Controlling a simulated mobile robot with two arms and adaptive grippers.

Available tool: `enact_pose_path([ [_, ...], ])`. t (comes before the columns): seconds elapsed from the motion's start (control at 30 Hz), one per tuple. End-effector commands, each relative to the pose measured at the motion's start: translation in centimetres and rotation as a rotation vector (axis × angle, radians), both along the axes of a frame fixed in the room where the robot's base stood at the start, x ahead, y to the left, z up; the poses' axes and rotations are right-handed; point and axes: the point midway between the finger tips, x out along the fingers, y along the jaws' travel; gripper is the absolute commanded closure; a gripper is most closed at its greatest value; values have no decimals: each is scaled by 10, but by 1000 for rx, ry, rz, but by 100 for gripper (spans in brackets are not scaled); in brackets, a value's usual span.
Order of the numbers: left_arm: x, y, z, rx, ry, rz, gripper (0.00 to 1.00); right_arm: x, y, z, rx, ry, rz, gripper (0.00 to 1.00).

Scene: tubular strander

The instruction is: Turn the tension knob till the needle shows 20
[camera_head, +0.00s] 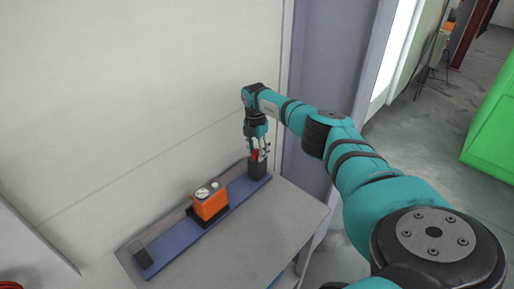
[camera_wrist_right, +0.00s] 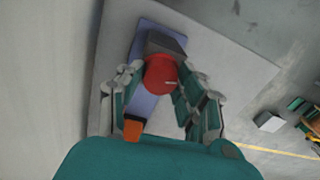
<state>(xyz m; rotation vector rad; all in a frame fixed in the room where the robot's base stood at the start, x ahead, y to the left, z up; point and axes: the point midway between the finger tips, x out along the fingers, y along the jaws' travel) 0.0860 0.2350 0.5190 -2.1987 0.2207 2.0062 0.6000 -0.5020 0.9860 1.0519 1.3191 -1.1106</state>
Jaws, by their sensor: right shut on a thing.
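The red tension knob (camera_wrist_right: 160,74) sits on a dark block (camera_head: 257,168) at the right end of a blue rail (camera_head: 183,239). My right gripper (camera_head: 258,153) reaches down over this block and is shut on the knob, with its fingers on both sides in the right wrist view (camera_wrist_right: 163,82). A small light mark shows on the knob. The orange gauge (camera_head: 211,206) stands mid-rail with a white dial on top. The needle is too small to read. Its orange housing also shows in the right wrist view (camera_wrist_right: 132,129). My left gripper is not in view.
The rail lies on a grey tabletop (camera_head: 283,222) against a pale wall (camera_head: 130,90). A blue-grey post (camera_head: 335,75) stands behind my right arm. A green box (camera_head: 495,130) is at the far right.

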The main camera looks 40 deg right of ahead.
Motion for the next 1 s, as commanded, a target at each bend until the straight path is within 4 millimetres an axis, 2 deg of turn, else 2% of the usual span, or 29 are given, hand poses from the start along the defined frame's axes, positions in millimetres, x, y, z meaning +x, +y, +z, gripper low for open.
enact_pose_path([
  [0.4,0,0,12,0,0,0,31,2,-2,3,-2,-7,-239,97],
  [1.0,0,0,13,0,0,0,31,2,-2,3,-2,-8,-292,97],
])
